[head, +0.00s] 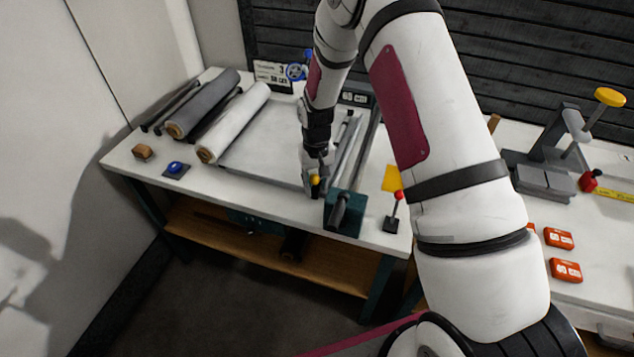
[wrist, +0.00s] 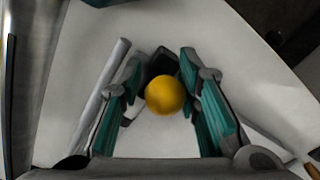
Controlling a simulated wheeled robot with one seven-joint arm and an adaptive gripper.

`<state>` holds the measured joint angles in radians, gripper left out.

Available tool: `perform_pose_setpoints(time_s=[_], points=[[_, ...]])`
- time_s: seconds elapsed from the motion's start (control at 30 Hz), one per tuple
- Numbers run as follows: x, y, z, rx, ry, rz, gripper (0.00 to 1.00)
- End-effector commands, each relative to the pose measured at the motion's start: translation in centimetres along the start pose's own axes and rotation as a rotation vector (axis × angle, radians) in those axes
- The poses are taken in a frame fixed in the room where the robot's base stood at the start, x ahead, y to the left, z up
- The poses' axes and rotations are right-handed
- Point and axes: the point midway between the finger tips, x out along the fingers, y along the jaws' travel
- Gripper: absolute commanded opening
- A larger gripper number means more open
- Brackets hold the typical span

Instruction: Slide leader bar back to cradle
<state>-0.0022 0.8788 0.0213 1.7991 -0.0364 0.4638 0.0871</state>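A yellow ball knob (wrist: 165,95) on a dark stem lies between the two teal-padded fingers of my gripper (wrist: 163,85) in the wrist view. The fingers are parted, with a visible gap at least on the knob's left side. In the head view my gripper (head: 313,185) points down at the table's front edge, and the yellow knob (head: 315,180) shows at its fingers. A thin silver bar (wrist: 103,90) runs beside the left finger. I cannot tell whether it is the leader bar. A roller unit with a teal end block (head: 345,212) stands just right of my gripper.
A white roll (head: 235,120) and a grey roll (head: 205,102) lie on the left of the table. A blue button (head: 175,167) and wooden block (head: 142,152) sit at front left. A red-knobbed lever (head: 395,205) stands right of the roller unit. A pale sheet (head: 265,145) covers the middle.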

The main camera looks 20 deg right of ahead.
Motion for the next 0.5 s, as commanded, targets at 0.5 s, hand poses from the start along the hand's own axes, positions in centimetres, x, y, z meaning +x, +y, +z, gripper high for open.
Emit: perform_pose_setpoints(time_s=[0.5], points=[[-1.4,0.1,0.0,0.0,0.001,0.0,0.3]])
